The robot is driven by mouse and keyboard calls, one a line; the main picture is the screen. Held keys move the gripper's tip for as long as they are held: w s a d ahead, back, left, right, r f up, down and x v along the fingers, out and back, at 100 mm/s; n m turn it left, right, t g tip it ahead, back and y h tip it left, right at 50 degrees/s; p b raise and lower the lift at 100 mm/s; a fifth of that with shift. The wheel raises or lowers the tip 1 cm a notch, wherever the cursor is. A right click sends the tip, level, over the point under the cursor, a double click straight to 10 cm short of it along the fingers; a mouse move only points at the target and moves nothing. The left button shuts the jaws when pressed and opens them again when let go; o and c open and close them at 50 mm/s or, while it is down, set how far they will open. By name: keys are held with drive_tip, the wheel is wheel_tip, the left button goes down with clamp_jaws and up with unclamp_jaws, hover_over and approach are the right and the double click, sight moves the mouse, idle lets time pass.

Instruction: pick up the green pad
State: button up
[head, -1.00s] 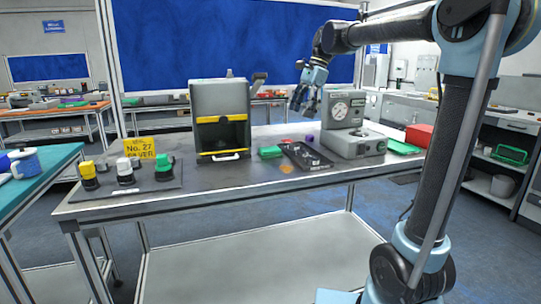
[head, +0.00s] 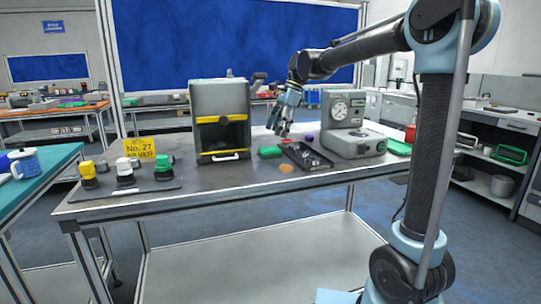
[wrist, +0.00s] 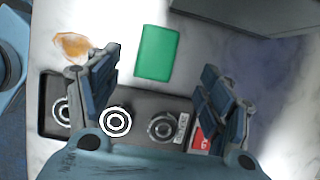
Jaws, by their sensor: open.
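The green pad (head: 270,152) lies on the grey workbench (head: 235,178), between the yellow-fronted machine and the dark tray. In the wrist view the green pad (wrist: 157,53) is a plain rounded rectangle, just beyond the fingertips and roughly midway between them. My gripper (head: 279,131) points down above the bench, close to the pad and above it. In the wrist view my gripper (wrist: 157,75) is open, its two fingers wide apart with nothing between them touching the pad.
A dark tray (head: 306,157) with round parts lies right of the pad. The yellow-fronted machine (head: 221,118) stands left and the gauge machine (head: 352,122) right. An orange-brown patch (wrist: 72,45) marks the bench. A red piece (wrist: 199,138) shows near the right finger.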

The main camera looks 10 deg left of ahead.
sight(271, 148)
drive_tip(key=shift+x, duration=3.5)
drive_tip(key=shift+s+d, duration=0.1)
drive_tip(key=shift+d, duration=0.15)
drive_tip(key=c, duration=1.3)
drive_tip(key=shift+o, duration=0.2)
drive_tip(key=shift+d+r, duration=0.25)
drive_tip(key=shift+d, duration=0.05)
wheel_tip(271, 148, up, 7)
drive_tip(key=shift+d+f, duration=0.1)
drive_tip(key=s+d, duration=0.2)
drive_tip(key=d, duration=1.7)
drive_tip(key=shift+s, duration=0.35)
drive_tip(key=shift+f, duration=0.15)
